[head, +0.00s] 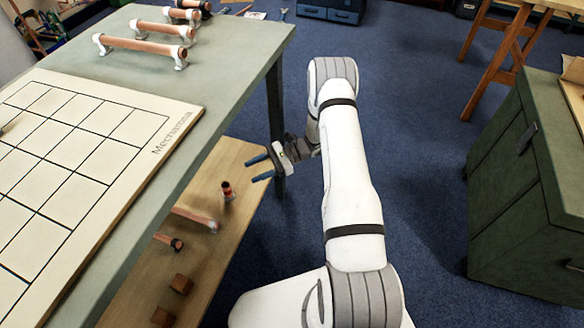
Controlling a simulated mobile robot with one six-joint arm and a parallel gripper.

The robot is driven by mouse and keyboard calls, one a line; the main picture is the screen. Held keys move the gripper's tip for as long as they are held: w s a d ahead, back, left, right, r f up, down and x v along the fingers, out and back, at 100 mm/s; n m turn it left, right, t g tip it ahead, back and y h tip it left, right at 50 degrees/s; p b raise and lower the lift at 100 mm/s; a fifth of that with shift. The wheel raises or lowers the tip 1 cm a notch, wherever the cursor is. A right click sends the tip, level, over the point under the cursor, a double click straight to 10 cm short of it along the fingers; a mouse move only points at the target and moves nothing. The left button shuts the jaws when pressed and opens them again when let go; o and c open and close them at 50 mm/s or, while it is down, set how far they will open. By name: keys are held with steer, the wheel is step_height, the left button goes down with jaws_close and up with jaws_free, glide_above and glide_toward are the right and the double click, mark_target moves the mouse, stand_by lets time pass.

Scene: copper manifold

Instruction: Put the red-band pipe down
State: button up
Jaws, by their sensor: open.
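A short upright piece with a red band and a dark top (228,191) stands on the wooden lower shelf (232,158); it looks like the red-band pipe. My gripper (252,170) is up and to the right of it in the picture, fingers pointing left. The two dark blue fingers are spread, with nothing between them. The gripper appears apart from the piece, though its exact height above the shelf cannot be told.
A copper pipe with white ends (196,217), a dark-ended pipe (170,242) and two brown blocks (181,284) are on the shelf. The green-grey table (235,50) above holds a gridded board (100,160) and pipes on white supports (140,46). A green cabinet (510,190) stands right.

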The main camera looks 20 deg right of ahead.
steer(key=s+r+n+g+h, duration=0.1)
steer(key=s+r+n+h, duration=0.35)
steer(key=r, duration=0.55)
steer(key=s+r+n+g+h, duration=0.2)
steer(key=s+r+n+h, duration=0.3)
steer(key=r, duration=0.4)
steer(key=s+d+r+n+t+h, duration=0.3)
steer(key=s+r, duration=0.2)
steer(key=s, duration=0.2)
steer(key=s+d+r+n+t+h, duration=0.2)
steer(key=s+d+r+n+h, duration=0.1)
steer(key=s, duration=0.5)
steer(key=shift+r+t+h, duration=0.35)
steer(key=shift+r+t, duration=0.05)
steer(key=shift+r, duration=0.5)
steer(key=shift+s+r, duration=0.1)
